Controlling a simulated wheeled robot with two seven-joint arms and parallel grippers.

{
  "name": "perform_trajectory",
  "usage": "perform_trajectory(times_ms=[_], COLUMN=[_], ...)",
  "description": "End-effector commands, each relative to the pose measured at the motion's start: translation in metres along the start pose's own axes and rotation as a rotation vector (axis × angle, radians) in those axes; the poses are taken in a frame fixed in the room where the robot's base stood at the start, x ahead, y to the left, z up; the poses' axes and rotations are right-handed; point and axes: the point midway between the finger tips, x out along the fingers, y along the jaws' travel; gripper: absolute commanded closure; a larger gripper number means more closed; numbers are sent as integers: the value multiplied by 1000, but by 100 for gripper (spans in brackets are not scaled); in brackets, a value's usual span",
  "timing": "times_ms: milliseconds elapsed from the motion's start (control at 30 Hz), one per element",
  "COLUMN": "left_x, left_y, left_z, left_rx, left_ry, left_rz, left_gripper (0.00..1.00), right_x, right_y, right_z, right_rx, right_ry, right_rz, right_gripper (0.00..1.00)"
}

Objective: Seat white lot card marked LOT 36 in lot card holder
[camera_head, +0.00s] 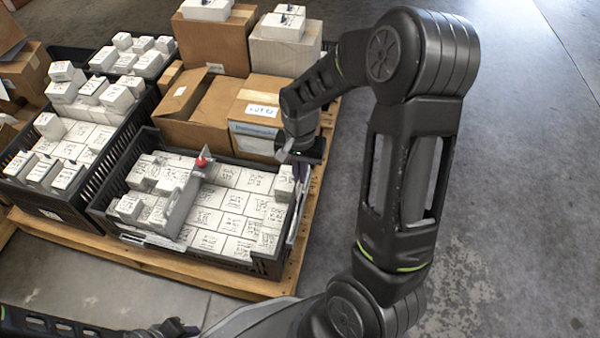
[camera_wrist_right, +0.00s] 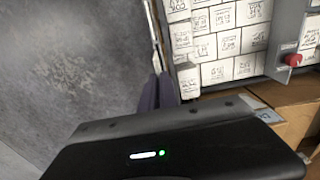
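My right gripper (camera_head: 297,172) is at the right side wall of the front black crate (camera_head: 268,268), pointing down. In the right wrist view its dark purple fingers (camera_wrist_right: 160,92) are close together on a thin pale strip seen edge-on, which looks like the lot card (camera_wrist_right: 152,40). The card's marking cannot be read. A thin upright pale edge (camera_head: 295,215) shows below the fingers at the crate wall; I cannot tell card from holder there. My left gripper (camera_head: 173,328) is low at the bottom edge, partly cut off, away from the crate.
The front crate holds many white boxes and a grey divider with a red knob (camera_head: 202,161). Cardboard boxes (camera_head: 208,110) stand behind, one bearing a white lot label (camera_head: 262,110). Another black crate (camera_head: 45,205) is at left. The wooden pallet (camera_head: 215,280) lies beneath; concrete floor at right is clear.

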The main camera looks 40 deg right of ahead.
Motion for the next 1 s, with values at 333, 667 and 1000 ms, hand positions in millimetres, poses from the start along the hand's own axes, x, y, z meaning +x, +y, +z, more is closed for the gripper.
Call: perform_trajectory(times_ms=[333, 667, 1000], left_x=[0, 0, 0], left_y=[0, 0, 0], left_z=[0, 0, 0], left_rx=[0, 0, 0], left_ry=[0, 0, 0], left_rz=[0, 0, 0], left_gripper=[75, 75, 75], right_x=[-9, -88, -177], right_y=[-12, -110, -191], right_z=[-4, -10, 28], right_rx=[-49, -452, -855], right_ry=[5, 16, 4], right_rz=[1, 11, 1], right_gripper=[100, 100, 100])
